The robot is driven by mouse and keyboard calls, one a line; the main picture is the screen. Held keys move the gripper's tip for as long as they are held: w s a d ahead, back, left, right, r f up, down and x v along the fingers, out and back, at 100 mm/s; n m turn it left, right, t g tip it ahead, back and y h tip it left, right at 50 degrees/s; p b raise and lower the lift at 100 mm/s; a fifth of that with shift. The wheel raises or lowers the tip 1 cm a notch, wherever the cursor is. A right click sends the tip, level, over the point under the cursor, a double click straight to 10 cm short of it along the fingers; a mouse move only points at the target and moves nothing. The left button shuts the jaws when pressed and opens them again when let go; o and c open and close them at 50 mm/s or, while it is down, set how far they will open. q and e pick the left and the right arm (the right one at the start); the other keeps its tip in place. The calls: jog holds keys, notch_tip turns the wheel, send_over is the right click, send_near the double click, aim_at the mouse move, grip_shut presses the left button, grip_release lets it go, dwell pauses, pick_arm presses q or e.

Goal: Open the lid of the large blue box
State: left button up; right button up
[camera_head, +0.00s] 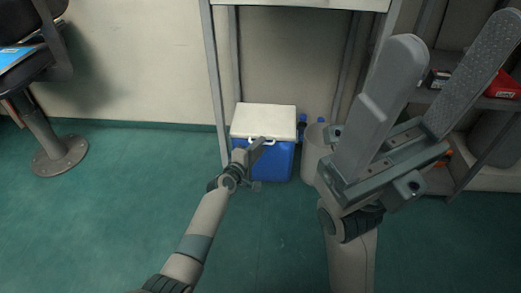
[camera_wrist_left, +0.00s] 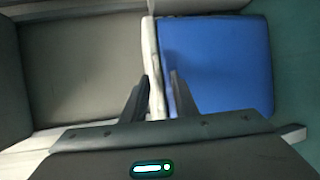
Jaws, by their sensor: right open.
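The large blue box (camera_head: 262,165) stands on the floor under a table-like frame, with its white lid (camera_head: 264,119) lying flat on top and looking closed. A white handle shows at the lid's front edge. My left gripper (camera_head: 258,146) is at the front edge, overlapping part of the handle and blue front. In the left wrist view, the fingers (camera_wrist_left: 159,82) are apart, with a pale strip between and behind them; the blue box side (camera_wrist_left: 218,60) is to the right. Contact cannot be told. My right gripper (camera_head: 452,45) is open, empty and raised in the right foreground.
A pale bin (camera_head: 316,152) stands just right of the box, with blue bottle-like items between them. Frame legs (camera_head: 219,75) rise close to the box. A shelf with red items (camera_head: 503,84) is at right. A chair (camera_head: 45,110) stands far left; the green floor (camera_head: 110,220) is clear.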

pick_arm(q)
jog(key=shift+w+d, duration=0.2)
jog(key=shift+w, duration=0.2)
grip_shut()
jog(key=shift+f, duration=0.1)
dwell(1.2)
